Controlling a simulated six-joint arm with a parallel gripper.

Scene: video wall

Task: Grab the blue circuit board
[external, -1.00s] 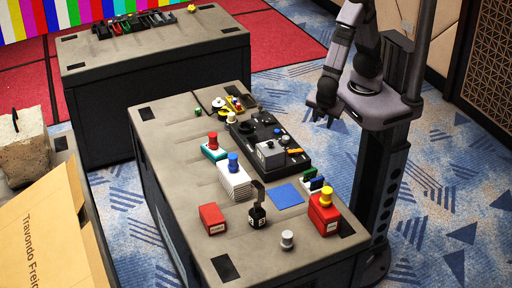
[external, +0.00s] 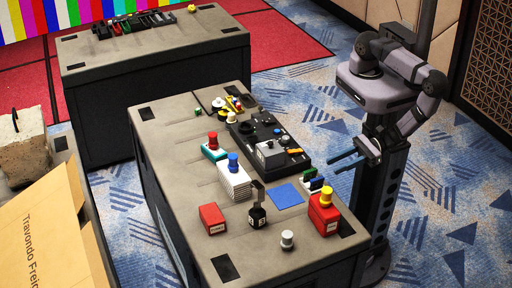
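A flat blue square (external: 286,196) lies on the grey worktable (external: 180,130), right of its middle; it is the only flat blue board-like thing I can make out, and no circuit detail shows at this size. My gripper (external: 333,167) is off the table's right side, to the right of and farther up the picture than the blue square. Its two bluish fingers point left and stand apart with nothing between them. It touches nothing.
Near the square stand a red box with a yellow knob (external: 324,214), small green, white and blue pieces (external: 314,184), a black bottle (external: 257,215) and a silver knob (external: 287,239). A black device (external: 268,142) lies behind.

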